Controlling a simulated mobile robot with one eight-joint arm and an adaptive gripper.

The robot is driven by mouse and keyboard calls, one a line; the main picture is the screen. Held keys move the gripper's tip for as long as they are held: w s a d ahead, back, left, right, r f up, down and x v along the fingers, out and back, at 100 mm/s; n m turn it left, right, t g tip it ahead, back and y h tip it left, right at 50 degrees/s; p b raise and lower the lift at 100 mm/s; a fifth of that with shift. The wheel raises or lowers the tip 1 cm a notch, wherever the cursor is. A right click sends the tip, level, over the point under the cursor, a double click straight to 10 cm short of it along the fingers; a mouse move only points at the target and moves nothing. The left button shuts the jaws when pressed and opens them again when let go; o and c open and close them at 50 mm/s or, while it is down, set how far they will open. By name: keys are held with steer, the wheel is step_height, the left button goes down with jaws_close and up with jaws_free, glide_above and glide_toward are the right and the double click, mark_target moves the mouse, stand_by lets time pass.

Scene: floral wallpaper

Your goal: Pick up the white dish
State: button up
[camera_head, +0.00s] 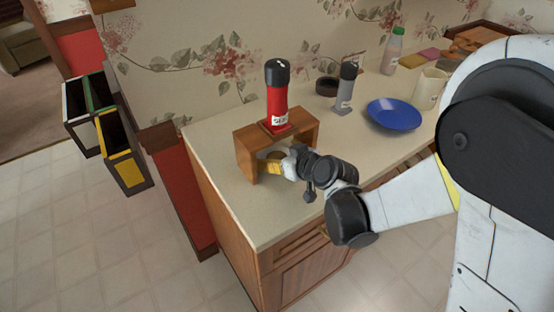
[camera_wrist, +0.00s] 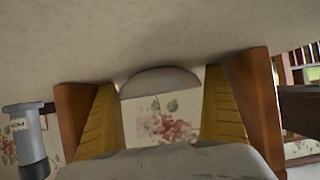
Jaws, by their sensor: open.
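The white dish (camera_wrist: 160,82) shows in the wrist view as a pale, greyish rounded shape against the countertop, between my two yellow fingers. My gripper (camera_head: 270,167) reaches into the opening of a small wooden stand (camera_head: 247,150) on the counter. In the wrist view my gripper (camera_wrist: 160,105) is open, one finger near each side wall of the stand (camera_wrist: 255,105). The dish lies between and beyond the fingertips, with a gap at both sides. In the head view the stand and my gripper mostly hide the dish.
A red bottle with a black cap (camera_head: 277,100) stands on the stand. A grey dispenser (camera_head: 346,92), dark bowl (camera_head: 327,86), blue plate (camera_head: 394,115) and cream mug (camera_head: 430,88) stand to the right. The counter's front left is clear. Bins (camera_head: 122,165) stand left on the floor.

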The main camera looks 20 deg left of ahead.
steer(key=c, duration=1.1)
steer(key=shift+o, duration=0.2)
steer(key=shift+r, duration=0.1)
